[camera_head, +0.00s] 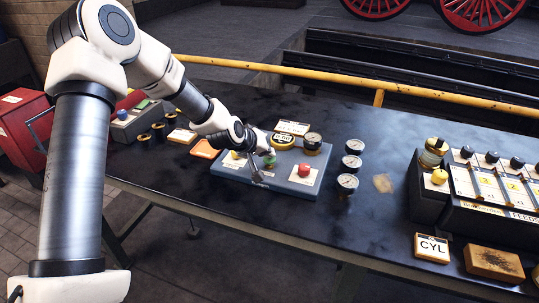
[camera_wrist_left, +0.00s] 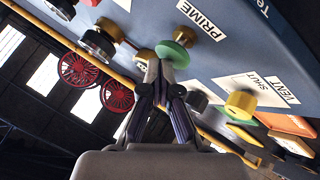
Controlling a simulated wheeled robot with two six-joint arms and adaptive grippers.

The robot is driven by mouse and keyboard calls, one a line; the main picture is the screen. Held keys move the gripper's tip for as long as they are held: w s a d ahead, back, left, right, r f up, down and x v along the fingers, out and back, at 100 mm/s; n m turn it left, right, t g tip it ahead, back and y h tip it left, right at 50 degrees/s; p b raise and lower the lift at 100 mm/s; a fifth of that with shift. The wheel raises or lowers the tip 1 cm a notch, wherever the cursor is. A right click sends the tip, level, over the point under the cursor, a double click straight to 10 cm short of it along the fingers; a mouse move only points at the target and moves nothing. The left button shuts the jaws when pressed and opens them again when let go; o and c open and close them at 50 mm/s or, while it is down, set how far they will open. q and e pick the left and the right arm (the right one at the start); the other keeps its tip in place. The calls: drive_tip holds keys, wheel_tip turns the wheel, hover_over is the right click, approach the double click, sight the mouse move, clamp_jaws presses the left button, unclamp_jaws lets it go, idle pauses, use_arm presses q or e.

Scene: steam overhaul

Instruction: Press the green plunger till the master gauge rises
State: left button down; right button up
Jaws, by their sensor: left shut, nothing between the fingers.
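The green plunger (camera_head: 269,161) stands on the blue-grey panel box (camera_head: 258,181) on the bench. It shows as a green disc (camera_wrist_left: 173,54) in the left wrist view, close to the PRIME label (camera_wrist_left: 200,18). My left gripper (camera_head: 258,176) is shut and empty, its fingertips (camera_wrist_left: 160,72) at the edge of the green disc. I cannot tell whether they touch it. A dark-rimmed gauge (camera_head: 312,141) stands at the panel's back right corner. Its needle is too small to read, and I cannot tell if it is the master gauge. My right gripper is not in view.
The panel also has a red knob (camera_head: 304,170) and a yellow knob (camera_head: 235,154). A block with numbered plates (camera_head: 487,187) and a CYL card (camera_head: 432,247) are farther right. A yellow rail (camera_head: 350,87) runs behind the bench.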

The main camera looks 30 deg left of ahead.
use_arm(q)
drive_tip(key=shift+s+f, duration=0.1)
drive_tip(key=shift+f, duration=0.3)
drive_tip(key=shift+r, duration=0.15)
drive_tip(key=shift+r+p, duration=1.4)
drive_tip(key=shift+r, duration=0.25)
drive_tip(key=shift+r, duration=0.1)
drive_tip(key=shift+w+r+p, duration=0.2)
drive_tip(key=shift+r+p, duration=0.15)
drive_tip(key=shift+p, duration=0.05)
wheel_tip(320, 180, up, 4)
drive_tip(key=p, duration=0.4)
drive_tip(key=shift+r, duration=0.1)
